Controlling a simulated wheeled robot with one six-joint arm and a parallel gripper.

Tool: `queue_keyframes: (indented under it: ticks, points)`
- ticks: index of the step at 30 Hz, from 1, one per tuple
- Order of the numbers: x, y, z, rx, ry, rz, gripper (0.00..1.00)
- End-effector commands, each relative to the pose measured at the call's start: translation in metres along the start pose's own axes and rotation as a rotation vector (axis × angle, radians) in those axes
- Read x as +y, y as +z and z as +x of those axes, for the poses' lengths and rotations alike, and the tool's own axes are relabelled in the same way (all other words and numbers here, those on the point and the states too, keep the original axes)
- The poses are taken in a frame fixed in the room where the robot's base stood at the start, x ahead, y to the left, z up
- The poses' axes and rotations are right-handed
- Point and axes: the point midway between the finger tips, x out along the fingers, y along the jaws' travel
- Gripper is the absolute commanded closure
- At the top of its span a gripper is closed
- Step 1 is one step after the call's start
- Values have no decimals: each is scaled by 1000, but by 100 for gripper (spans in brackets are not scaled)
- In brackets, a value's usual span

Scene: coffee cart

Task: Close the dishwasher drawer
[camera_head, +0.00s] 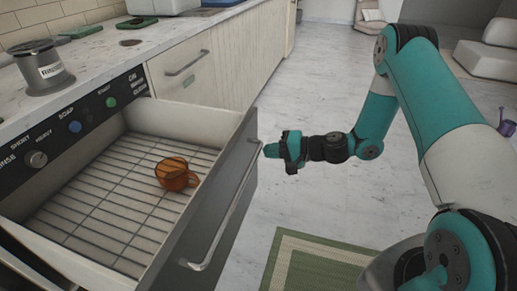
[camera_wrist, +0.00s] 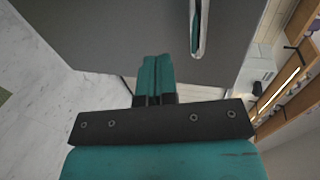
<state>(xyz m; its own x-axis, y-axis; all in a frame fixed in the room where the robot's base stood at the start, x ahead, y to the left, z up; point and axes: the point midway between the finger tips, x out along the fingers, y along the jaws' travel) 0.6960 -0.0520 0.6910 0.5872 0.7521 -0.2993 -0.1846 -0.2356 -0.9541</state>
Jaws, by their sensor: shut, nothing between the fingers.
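The dishwasher drawer (camera_head: 165,256) is pulled out to the left of my arm, with a wire rack inside and a grey front panel. The drawer's long metal handle (camera_head: 232,215) runs along the outer face of the front. My gripper (camera_head: 268,150) is shut and empty, close to the drawer front near the handle's far end. In the wrist view, the shut fingers (camera_wrist: 155,62) point at the grey front panel (camera_wrist: 100,30), with part of the handle (camera_wrist: 198,28) beside them. I cannot tell whether they touch the panel.
The counter (camera_head: 120,55) above holds a metal canister (camera_head: 42,68). A control panel (camera_head: 75,127) with knobs and buttons is behind the drawer. A green-bordered mat (camera_head: 310,262) lies on the floor in front. The floor (camera_head: 320,75) beyond is clear.

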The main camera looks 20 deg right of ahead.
Motion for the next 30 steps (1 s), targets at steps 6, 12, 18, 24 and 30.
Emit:
queue_keyframes:
  ticks: [6,12,18,24,30]
  points:
    - [-9,0,30,-2,0,-4,100]
    - [-12,0,39,-1,1,-1,100]
    - [-12,0,39,0,1,-1,100]
    - [-12,-1,40,0,1,-1,100]
    - [-16,-4,52,8,0,0,100]
